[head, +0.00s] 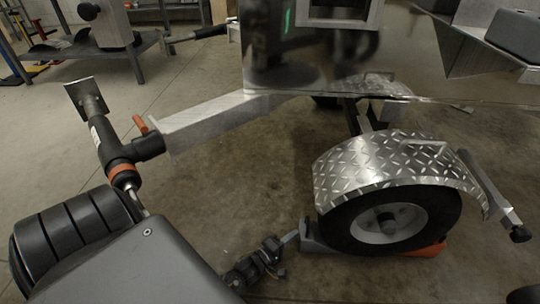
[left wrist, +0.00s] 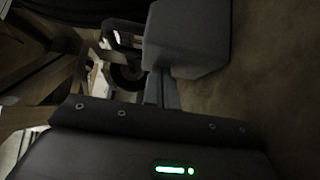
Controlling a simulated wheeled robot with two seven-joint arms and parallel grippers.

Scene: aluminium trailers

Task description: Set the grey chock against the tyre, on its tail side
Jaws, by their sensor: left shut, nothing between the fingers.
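The black tyre (head: 345,232) stands on the floor under a checker-plate mudguard (head: 375,163) in the head view. The grey chock (head: 318,240) sits on the floor at the tyre's left side, close against it; whether they touch is unclear. My left gripper (head: 290,240) is shut and empty, low over the floor, its tips at or just left of the chock. In the left wrist view a grey block (left wrist: 187,40), seemingly the chock, is just beyond the shut fingers (left wrist: 161,88). My right gripper is not seen.
An orange chock (head: 430,249) lies at the tyre's right side. The trailer's pale drawbar (head: 215,120) and a jack (head: 120,165) with an orange collar stand to the left. A bracket arm (head: 495,195) sticks out right of the mudguard.

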